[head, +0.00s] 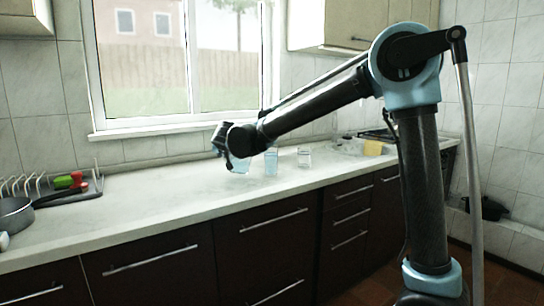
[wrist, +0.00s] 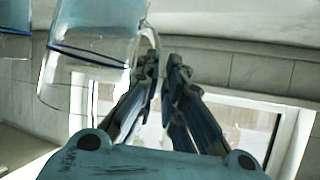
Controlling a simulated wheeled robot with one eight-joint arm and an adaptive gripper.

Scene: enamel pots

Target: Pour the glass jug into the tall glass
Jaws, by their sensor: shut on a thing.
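The glass jug (head: 240,164) shows in the head view just below my gripper (head: 222,142), partly hidden by it. In the wrist view, which is upside down, the jug (wrist: 92,45) is clear glass with a dark blue band, a handle and pale blue liquid towards its base. My gripper (wrist: 163,62) is shut on the jug's handle. The jug looks near upright; whether it touches the counter I cannot tell. The tall glass (head: 270,163), bluish, stands just right of the jug. A bluish glass (wrist: 14,20) is cut off at the wrist view's corner.
A shorter clear glass (head: 304,157) stands further right on the pale counter (head: 150,195). A dish rack (head: 78,190) with red and green items and a grey pan (head: 16,214) are at the left. A yellow block (head: 373,148) is near the sink. The counter's left middle is clear.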

